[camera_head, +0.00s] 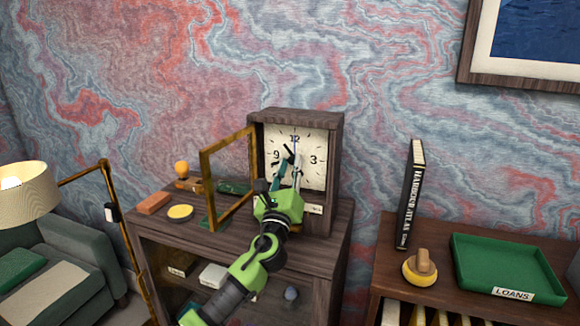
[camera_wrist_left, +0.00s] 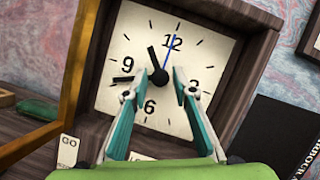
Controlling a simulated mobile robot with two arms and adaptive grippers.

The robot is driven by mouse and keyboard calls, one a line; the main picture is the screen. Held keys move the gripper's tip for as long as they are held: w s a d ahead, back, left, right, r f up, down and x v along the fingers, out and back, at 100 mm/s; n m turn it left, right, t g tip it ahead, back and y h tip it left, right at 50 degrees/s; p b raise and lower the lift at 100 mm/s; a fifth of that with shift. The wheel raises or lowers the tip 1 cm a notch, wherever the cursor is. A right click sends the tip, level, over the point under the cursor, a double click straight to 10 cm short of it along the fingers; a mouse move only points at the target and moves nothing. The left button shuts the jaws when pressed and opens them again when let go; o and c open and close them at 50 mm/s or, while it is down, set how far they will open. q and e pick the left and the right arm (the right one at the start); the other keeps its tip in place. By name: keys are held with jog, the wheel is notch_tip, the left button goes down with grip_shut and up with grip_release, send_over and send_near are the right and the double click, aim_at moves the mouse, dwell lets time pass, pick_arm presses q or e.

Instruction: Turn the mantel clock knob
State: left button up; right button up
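The mantel clock (camera_head: 335,150) is a dark wooden box with a cream dial (camera_wrist_left: 112,55) on top of a wooden cabinet. Its brass-framed door (camera_head: 203,185) stands open to the left. In the left wrist view a dark round knob (camera_wrist_left: 159,77) sits at the dial's centre. A blue hand points at 12, a short black hand near 11 and a longer black hand between 8 and 9. My left gripper (camera_wrist_left: 160,73) is open at the dial, one fingertip on each side of the knob. I cannot tell whether they touch it. My right gripper is not in view.
On the cabinet top (camera_head: 312,246), left of the door, are a brick-like block (camera_head: 153,203), a yellow dish (camera_head: 180,212) and an orange-topped object (camera_head: 182,170). Right, a lower shelf holds an upright black book (camera_head: 409,200) and a green tray (camera_head: 505,262).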

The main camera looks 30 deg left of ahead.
pick_arm(q)
grip_shut()
jog(key=shift+a+m+t+h, duration=0.1)
jog(key=shift+m+t+h, duration=0.25)
jog(key=shift+m+h, duration=0.85)
jog(key=shift+m+t+h, duration=0.35)
jog(key=shift+m+h, duration=0.05)
jog(key=shift+m, duration=1.5)
jog(key=o, duration=0.5)
grip_release()
jog(key=shift+s+f, duration=0.1)
jog(key=v, duration=1.2)
